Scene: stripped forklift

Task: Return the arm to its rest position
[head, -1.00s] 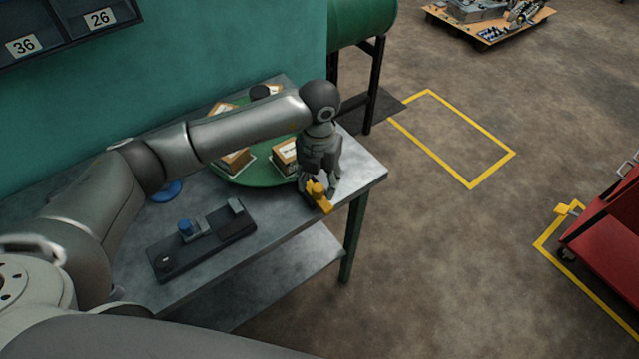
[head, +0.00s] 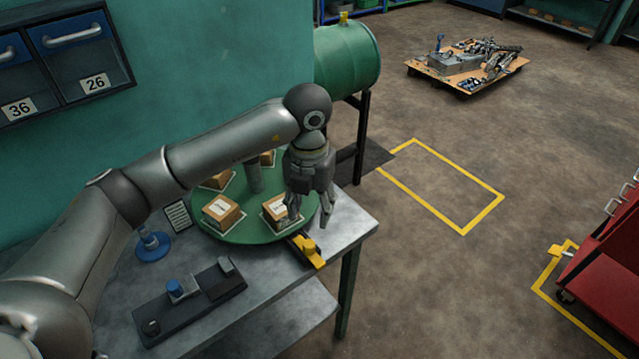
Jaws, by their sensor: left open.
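My left arm comes in from the left and reaches over the metal workbench (head: 275,285). My left gripper (head: 310,218) points down near the bench's right end, with its fingers apart and empty. My right gripper does not show.
More boxes (head: 221,211) stand on the turntable. A dark fixture with a blue knob (head: 190,298) and a blue-based stand (head: 152,247) are on the bench. A red cart (head: 605,250) is at right. Floor between is clear.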

